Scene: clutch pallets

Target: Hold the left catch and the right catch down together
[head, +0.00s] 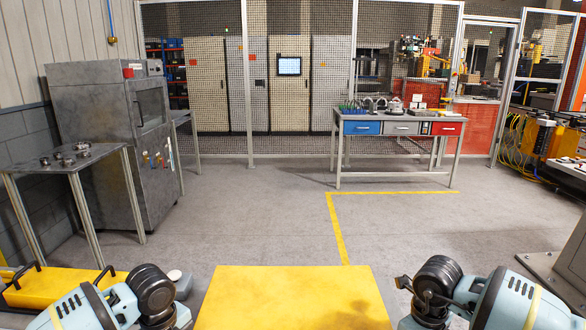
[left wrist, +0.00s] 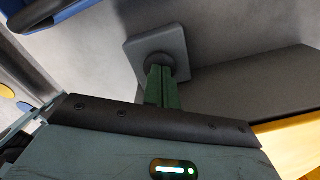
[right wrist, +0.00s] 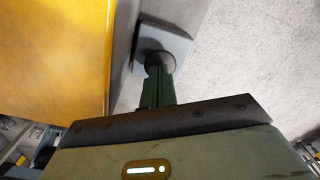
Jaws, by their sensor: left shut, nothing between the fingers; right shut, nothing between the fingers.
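In the left wrist view my left gripper (left wrist: 161,74) is shut and empty, its green fingers end-on over a dark round part, apparently the left catch (left wrist: 158,59), on a grey square plate (left wrist: 140,48). In the right wrist view my right gripper (right wrist: 159,74) is shut and empty, lined up with a similar dark round part, apparently the right catch (right wrist: 152,57), on a grey square plate (right wrist: 176,45). Fingertips overlap both round parts in view; I cannot tell contact or how far down they are. In the head view the fingertips are hidden.
A yellow slab (head: 295,298) lies between my arms. A yellow item with black handles (head: 55,292) is at left. A metal table (head: 100,155) and grey machine (head: 100,110) stand behind it. A workbench (head: 395,112) stands at the back. The floor between is clear.

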